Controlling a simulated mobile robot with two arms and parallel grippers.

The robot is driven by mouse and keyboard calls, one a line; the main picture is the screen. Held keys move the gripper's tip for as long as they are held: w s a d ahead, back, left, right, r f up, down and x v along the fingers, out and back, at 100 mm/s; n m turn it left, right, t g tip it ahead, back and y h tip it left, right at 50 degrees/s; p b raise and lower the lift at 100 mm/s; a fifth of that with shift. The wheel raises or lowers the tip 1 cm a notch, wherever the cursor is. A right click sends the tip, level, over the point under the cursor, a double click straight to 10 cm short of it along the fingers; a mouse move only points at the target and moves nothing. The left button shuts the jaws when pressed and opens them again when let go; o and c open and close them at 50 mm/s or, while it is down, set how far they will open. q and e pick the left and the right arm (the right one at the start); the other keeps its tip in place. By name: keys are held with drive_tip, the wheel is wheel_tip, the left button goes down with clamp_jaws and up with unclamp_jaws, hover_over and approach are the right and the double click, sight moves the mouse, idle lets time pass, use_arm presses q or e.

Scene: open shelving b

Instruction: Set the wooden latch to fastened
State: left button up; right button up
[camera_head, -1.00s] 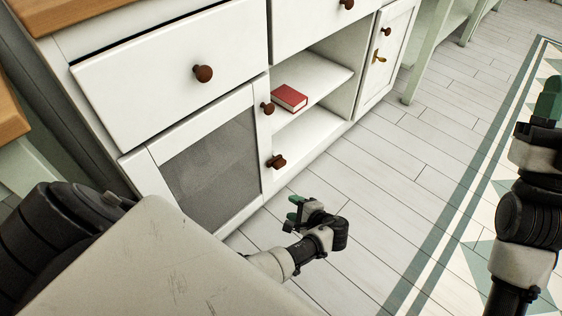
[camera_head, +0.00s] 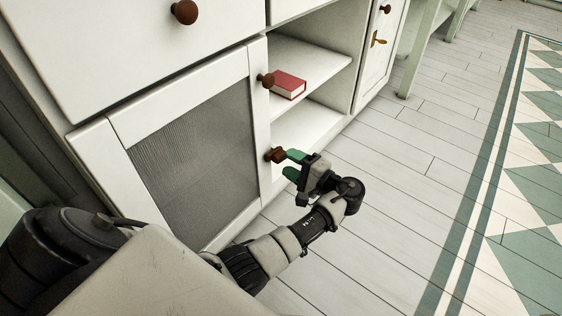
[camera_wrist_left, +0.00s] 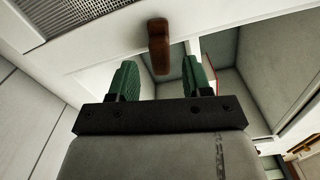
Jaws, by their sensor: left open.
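The wooden latch (camera_head: 274,155) is a small brown turn-piece on the lower right edge of the mesh-panelled cabinet door (camera_head: 120,125). In the left wrist view the latch (camera_wrist_left: 159,45) is a long brown block, its length running up and down the picture. My left gripper (camera_head: 291,164) is open, with green fingers pointing at the latch. In the left wrist view the latch lies ahead of the gap between the fingertips (camera_wrist_left: 160,68); I cannot tell whether they touch it. My right gripper is not in view.
A round brown knob (camera_head: 266,80) sits higher on the same door. A red book (camera_head: 288,84) lies on the open shelf to its right. Another door has a brass-coloured latch (camera_head: 378,39). The plank floor (camera_head: 390,190) right of my left arm is clear.

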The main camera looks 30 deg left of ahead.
sight(284, 159)
use_arm(q)
drive_tip(key=shift+w+a+b, duration=0.15)
drive_tip(key=shift+a+b, duration=0.45)
drive_tip(key=shift+a, duration=1.35)
